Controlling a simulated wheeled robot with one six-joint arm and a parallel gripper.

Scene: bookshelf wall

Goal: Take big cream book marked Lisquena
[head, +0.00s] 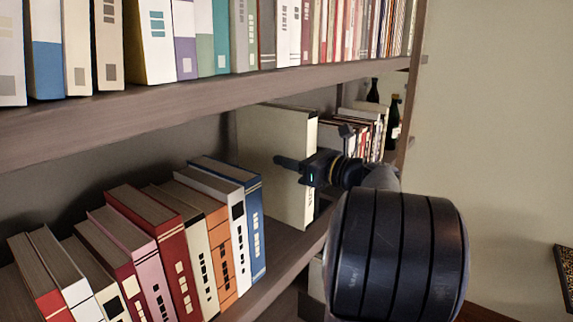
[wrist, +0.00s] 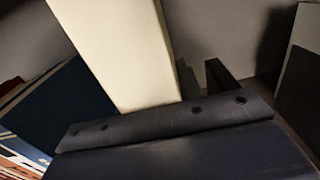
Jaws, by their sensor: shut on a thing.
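The big cream book (head: 262,150) stands upright on the lower shelf, taller than the books near it. Its spine faces out and carries dark marking low down, too small to read. My gripper (head: 312,150) is at the spine, shut on the book, with one finger along its left cover. The other finger is on its right side. In the wrist view the plain cream spine (wrist: 122,45) rises tilted from behind the dark gripper body. Dark finger parts show right of the spine; the left finger is hidden there.
A leaning row of books, ending in a blue book (head: 255,230), stands left of the cream book with a gap between. Smaller books (head: 365,132) and dark bottles (head: 393,122) are to the right. The upper shelf board (head: 200,100) runs close above. Open floor lies right.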

